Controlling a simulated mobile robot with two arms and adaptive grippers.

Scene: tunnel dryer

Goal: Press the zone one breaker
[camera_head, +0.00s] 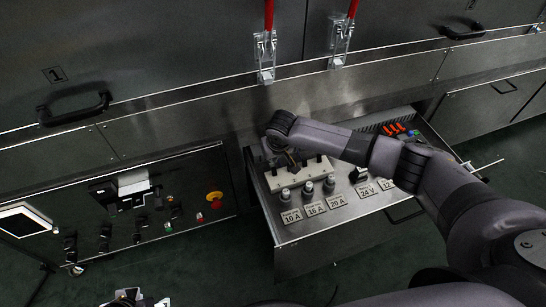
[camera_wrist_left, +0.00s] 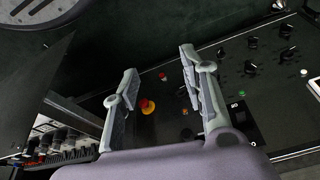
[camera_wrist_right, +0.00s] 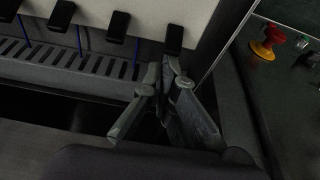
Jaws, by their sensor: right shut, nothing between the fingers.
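A pale breaker strip (camera_head: 300,177) with a row of black toggles lies in the open drawer in the head view. It also shows in the right wrist view (camera_wrist_right: 150,12). My right gripper (camera_wrist_right: 168,62) is shut and empty. Its fingertips are at the end toggle (camera_wrist_right: 173,38), the one nearest the panel with the red button; I cannot tell if they touch. In the head view my right gripper (camera_head: 287,155) hides part of the strip's left end. No zone labels are readable on the strip. My left gripper (camera_wrist_left: 158,62) is open and empty in the left wrist view.
Grey knobs or fuses (camera_head: 308,188) stand in the drawer (camera_head: 330,245) behind amp labels. Orange switches (camera_head: 394,128) sit at its right. A control panel (camera_head: 150,215) with a red-and-yellow stop button (camera_head: 214,196) is at left. A cabinet handle (camera_head: 75,107) juts out above it.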

